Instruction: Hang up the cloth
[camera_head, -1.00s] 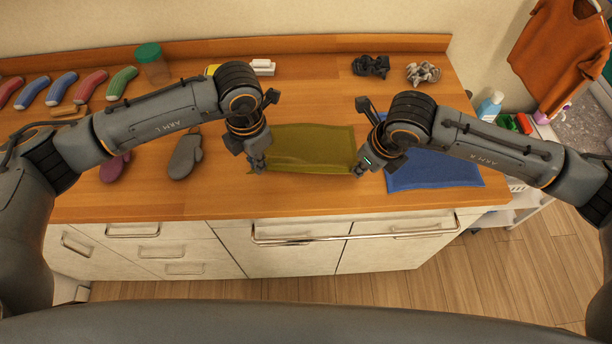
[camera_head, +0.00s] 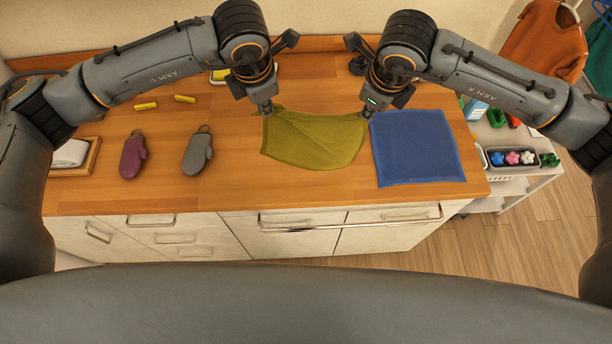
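The olive-green cloth (camera_head: 314,140) is spread above the wooden counter (camera_head: 230,190), its upper edge sagging between my grippers. My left gripper (camera_head: 267,112) is shut on its upper left corner. My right gripper (camera_head: 369,112) is shut on its upper right corner. The fingertips are small in view and partly merge with the cloth. A blue cloth (camera_head: 417,150) lies flat on the counter to the right. A metal rail (camera_head: 345,224) runs along the cabinet front below the counter edge, with nothing on it.
A purple mitten (camera_head: 132,158) and a grey mitten (camera_head: 197,155) lie left of the green cloth. A wooden tray (camera_head: 92,160) is further left. A white shelf cart (camera_head: 515,182) with small items stands right of the counter. The counter's front strip is clear.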

